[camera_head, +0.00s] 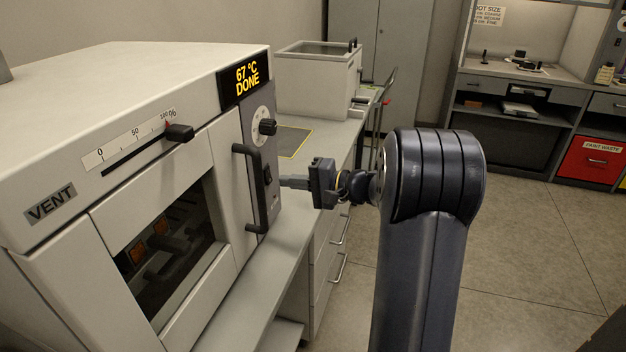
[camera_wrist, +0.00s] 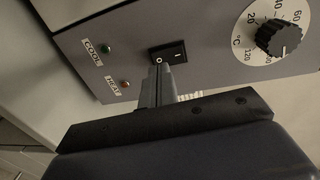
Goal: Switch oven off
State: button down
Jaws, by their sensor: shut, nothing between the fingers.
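The oven (camera_head: 130,100) stands at the left of the head view, its door closed. Its display (camera_head: 244,78) reads "67 °C DONE". In the wrist view a black rocker switch (camera_wrist: 175,51) marked O and I sits on the oven's grey side panel (camera_wrist: 205,30). In the head view the switch (camera_head: 268,173) shows beside the door handle. My gripper (camera_head: 284,181) is shut and empty, its fingertips at the O end of the switch; they also show in the wrist view (camera_wrist: 159,70). I cannot tell whether they touch it.
A temperature dial (camera_wrist: 279,37) is right of the switch. COOL (camera_wrist: 106,49) and HEAT (camera_wrist: 125,84) lamps are left of it. The door handle (camera_head: 254,188) juts out close to my gripper. A vent slider (camera_head: 179,132) is on the front. The floor (camera_head: 500,250) at right is clear.

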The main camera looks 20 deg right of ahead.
aim_at(268, 176)
jog(key=shift+x, duration=1.15)
